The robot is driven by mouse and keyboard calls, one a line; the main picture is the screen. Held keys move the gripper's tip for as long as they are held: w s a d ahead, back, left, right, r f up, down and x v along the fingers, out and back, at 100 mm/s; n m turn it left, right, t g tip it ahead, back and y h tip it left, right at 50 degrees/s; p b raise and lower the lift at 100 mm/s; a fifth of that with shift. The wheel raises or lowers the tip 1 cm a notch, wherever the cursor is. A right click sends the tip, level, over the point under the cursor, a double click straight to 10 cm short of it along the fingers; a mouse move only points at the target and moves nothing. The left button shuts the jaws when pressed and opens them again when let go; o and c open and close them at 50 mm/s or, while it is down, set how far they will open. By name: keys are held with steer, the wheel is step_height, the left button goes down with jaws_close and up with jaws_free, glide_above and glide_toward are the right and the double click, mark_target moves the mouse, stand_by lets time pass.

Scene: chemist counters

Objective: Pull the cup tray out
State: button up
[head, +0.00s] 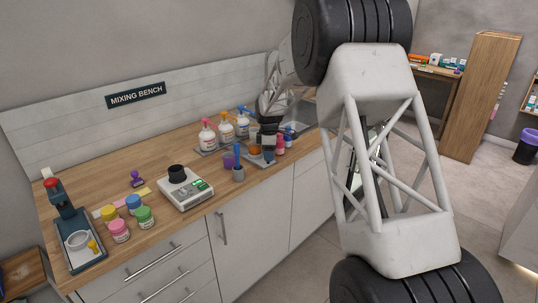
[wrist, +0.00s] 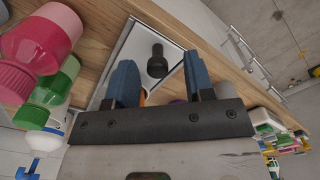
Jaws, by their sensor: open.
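The cup tray (head: 262,163) appears as a thin grey tray on the wooden bench in the head view, with small cups on and around it. In the wrist view my gripper (wrist: 160,80) shows two blue fingers, open and apart. A sliver of orange (wrist: 143,97) shows between the fingers. Whether the fingers touch anything cannot be told.
A scale (head: 187,190) and colored jars (head: 132,206) are further left.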

steer(key=shift+r, duration=3.65)
steer(key=shift+d+r, duration=0.1)
steer(key=shift+s+d+r, duration=0.1)
steer(key=shift+s+r, duration=0.05)
steer(key=shift+s, duration=0.1)
steer(key=s+d+r+m, duration=0.3)
steer(key=s+d+r, duration=0.15)
steer(key=s, duration=0.45)
steer(key=s+d+r+m+t, duration=0.1)
steer(key=s+d+r+m, duration=0.3)
steer(key=s, duration=0.6)
steer(key=s+d+r+m, duration=0.2)
steer(key=s+d+r, duration=0.3)
steer(key=s, duration=0.4)
steer(key=s+d+f+m, duration=0.1)
steer(key=s+m, duration=0.2)
steer(key=s, duration=0.8)
steer(key=s+d+f+m+t, duration=0.1)
steer(key=s+d+m, duration=0.1)
steer(key=s, duration=0.9)
steer(key=s+d+f+m, duration=0.1)
steer(key=s+m, duration=0.3)
steer(key=s, duration=0.7)
steer(key=shift+s+d+f+t, duration=0.15)
steer(key=shift+d+f+t, duration=0.15)
steer(key=shift+d+f, duration=0.15)
